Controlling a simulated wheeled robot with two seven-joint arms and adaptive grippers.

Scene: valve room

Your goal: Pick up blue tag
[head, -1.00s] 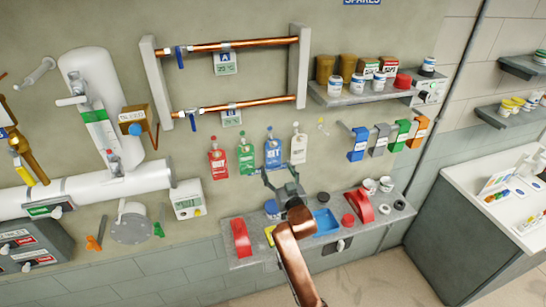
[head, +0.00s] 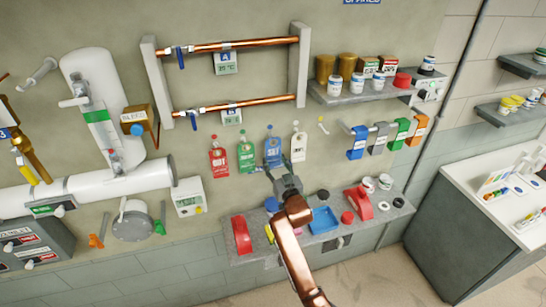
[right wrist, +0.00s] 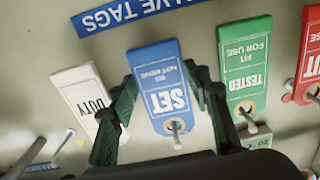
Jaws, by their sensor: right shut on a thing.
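The blue tag (head: 272,147) hangs on the wall on its peg, between a green tag (head: 246,154) and a white tag (head: 298,146). In the right wrist view the blue tag (right wrist: 158,72) appears upside down, with "SET" and "DO NOT MOVE" on it. The peg still shows through its hole. My right gripper (head: 279,172) is at the tag's lower end in the head view. In the right wrist view my right gripper (right wrist: 161,78) is shut on the blue tag, one finger along each side edge. My left gripper is not in view.
A red tag (head: 218,160) hangs further left. The white tag (right wrist: 80,95) and green tag (right wrist: 245,65) are close beside my fingers. Below is a grey ledge (head: 258,238) with a blue tray (head: 324,220) and red parts. Copper pipes (head: 240,105) run above.

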